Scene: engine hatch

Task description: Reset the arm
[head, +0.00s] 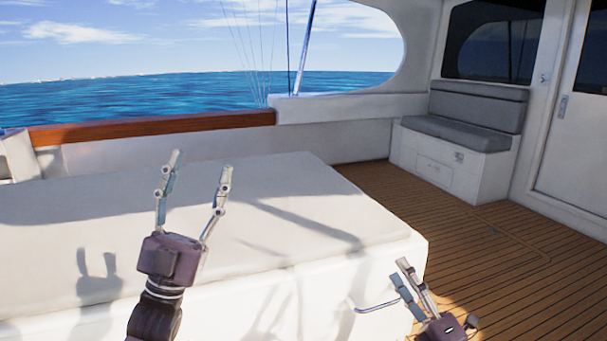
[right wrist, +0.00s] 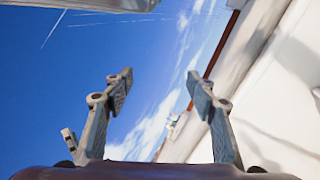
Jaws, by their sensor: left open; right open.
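My left gripper (head: 199,172) is open and empty, raised in front of the white engine hatch box (head: 300,190) with its fingers pointing up. My right gripper (head: 408,276) is at the lower right, beside the box's front corner, with its fingers pointing up and to the left. In the right wrist view my right gripper (right wrist: 160,85) shows open, with nothing between its fingers. A curved metal handle (head: 376,306) shows near the front face of the box, close to the right gripper. The box's top looks flat.
A grey cushioned seat (head: 460,132) on a white base stands at the back right. A white door (head: 575,130) is at the far right. The wooden deck (head: 480,240) between them and the box is clear. A wooden rail (head: 150,128) runs behind the box, with sea beyond.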

